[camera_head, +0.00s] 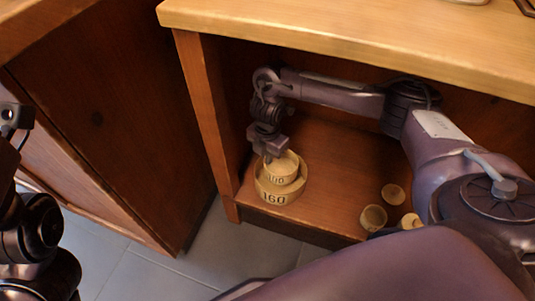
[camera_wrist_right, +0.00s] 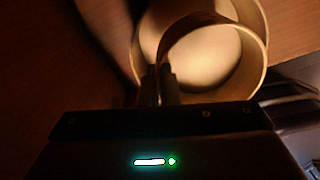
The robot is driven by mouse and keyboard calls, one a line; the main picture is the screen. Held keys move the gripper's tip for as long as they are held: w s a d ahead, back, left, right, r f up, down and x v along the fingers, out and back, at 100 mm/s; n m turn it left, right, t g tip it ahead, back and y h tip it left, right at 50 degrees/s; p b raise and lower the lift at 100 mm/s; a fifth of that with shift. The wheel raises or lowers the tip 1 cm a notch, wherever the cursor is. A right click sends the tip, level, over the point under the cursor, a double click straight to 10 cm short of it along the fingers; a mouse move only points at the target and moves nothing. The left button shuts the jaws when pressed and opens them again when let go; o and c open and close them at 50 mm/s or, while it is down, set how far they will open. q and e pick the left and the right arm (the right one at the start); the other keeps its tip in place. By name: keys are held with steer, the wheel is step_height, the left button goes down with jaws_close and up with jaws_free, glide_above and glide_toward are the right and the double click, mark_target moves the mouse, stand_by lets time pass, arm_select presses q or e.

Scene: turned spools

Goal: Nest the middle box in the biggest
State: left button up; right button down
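The biggest box (camera_head: 273,197), a round pale wooden one marked 160, stands on the cabinet's lower shelf. The middle box (camera_head: 276,179), marked 100, is at its opening; I cannot tell whether its base is inside or just above. My right gripper (camera_head: 274,158) reaches down to the middle box's rim. In the right wrist view its fingers (camera_wrist_right: 161,84) pinch the wall of the middle box (camera_wrist_right: 262,62), whose rim overlaps the biggest box's rim (camera_wrist_right: 137,45). My left arm shows at the left edge of the head view; its gripper is not clearly visible.
A small open round box (camera_head: 373,218), a pale disc (camera_head: 393,194) and another pale round piece (camera_head: 411,221) lie on the shelf (camera_head: 335,183) to the right, near my right arm. The thick cabinet top (camera_head: 350,40) is above, and an upright panel (camera_head: 207,115) is at left.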

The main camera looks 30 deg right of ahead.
steer(key=shift+f, duration=0.25)
stand_by(0.5)
steer(key=c, duration=1.2)
jaws_free()
steer(key=shift+r+p, duration=0.15)
steer(key=shift+p, duration=0.3)
steer(key=shift+r+p, duration=0.6)
steer(key=shift+p, duration=0.15)
